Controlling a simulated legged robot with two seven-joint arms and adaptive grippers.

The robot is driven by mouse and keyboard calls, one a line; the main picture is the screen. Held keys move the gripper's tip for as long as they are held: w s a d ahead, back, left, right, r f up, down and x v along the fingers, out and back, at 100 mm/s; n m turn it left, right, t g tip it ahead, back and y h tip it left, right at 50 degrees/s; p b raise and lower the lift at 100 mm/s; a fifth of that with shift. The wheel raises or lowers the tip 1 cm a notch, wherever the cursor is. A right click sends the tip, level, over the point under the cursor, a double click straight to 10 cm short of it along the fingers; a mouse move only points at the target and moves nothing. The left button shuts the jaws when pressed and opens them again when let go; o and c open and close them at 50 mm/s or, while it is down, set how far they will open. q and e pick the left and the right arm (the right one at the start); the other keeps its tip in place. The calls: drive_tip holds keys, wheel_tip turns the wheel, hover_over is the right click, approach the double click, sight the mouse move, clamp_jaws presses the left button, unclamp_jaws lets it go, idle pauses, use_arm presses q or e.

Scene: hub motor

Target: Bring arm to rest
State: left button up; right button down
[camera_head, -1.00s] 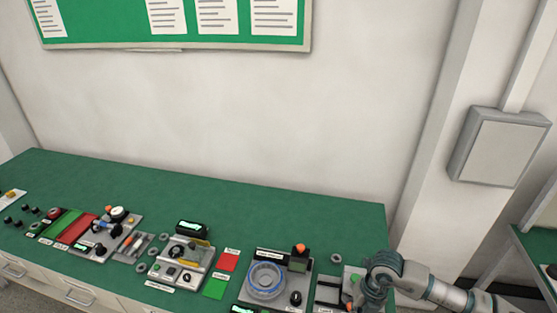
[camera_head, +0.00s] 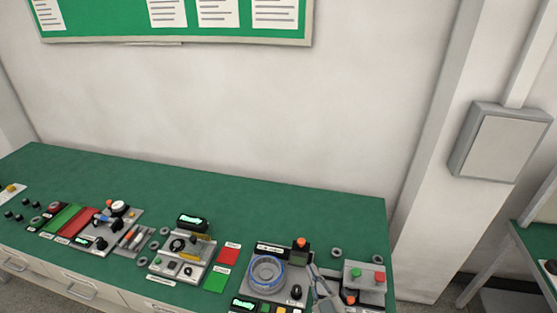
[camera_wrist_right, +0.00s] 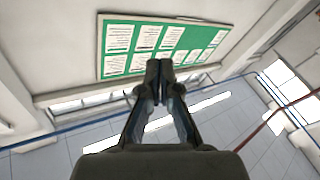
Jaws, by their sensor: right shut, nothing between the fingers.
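My right gripper (camera_head: 314,272) shows at the bottom of the head view, in front of the right part of the green bench (camera_head: 290,208). It appears between the round grey part with a blue ring (camera_head: 266,273) and the grey box with red and green buttons (camera_head: 365,277). In the right wrist view its two fingers (camera_wrist_right: 159,66) are together with nothing between them. They point towards the green notice board (camera_wrist_right: 188,37). My left gripper is not in view.
Several control panels line the bench's front, with a red pad (camera_head: 229,256) and a green pad (camera_head: 216,279) among them. The back strip of the bench is clear. A grey wall box (camera_head: 488,148) hangs at the right.

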drive_tip(key=s+d+f+m+g+h, duration=0.3)
drive_tip(key=s+d+f+g, duration=0.15)
drive_tip(key=f, duration=0.45)
drive_tip(key=s+d+f+m+g+h, duration=0.3)
drive_tip(key=d+f, duration=0.2)
drive_tip(key=f, duration=0.4)
drive_tip(key=s+d+f+g, duration=0.1)
drive_tip(key=s+f+g, duration=0.35)
drive_tip(key=s, duration=0.35)
drive_tip(key=s+d+f+g, duration=0.2)
drive_tip(key=s+f+g, duration=0.1)
drive_tip(key=s+f, duration=0.35)
drive_tip(key=s+f+g, duration=0.1)
drive_tip(key=s+f, duration=0.1)
drive_tip(key=f, duration=1)
drive_tip(key=s+f+g, duration=0.1)
drive_tip(key=s+f, duration=0.1)
drive_tip(key=f, duration=1.1)
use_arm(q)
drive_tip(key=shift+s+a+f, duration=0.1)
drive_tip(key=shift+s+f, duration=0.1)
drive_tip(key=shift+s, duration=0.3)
use_arm(e)
drive_tip(key=s+d+f+g, duration=0.1)
drive_tip(key=s+d+f, duration=0.1)
drive_tip(key=s+f, duration=1.5)
drive_tip(key=shift+s+d+h, duration=0.3)
drive_tip(key=shift+s+d, duration=0.05)
drive_tip(key=shift+s, duration=0.1)
drive_tip(key=shift+f, duration=0.1)
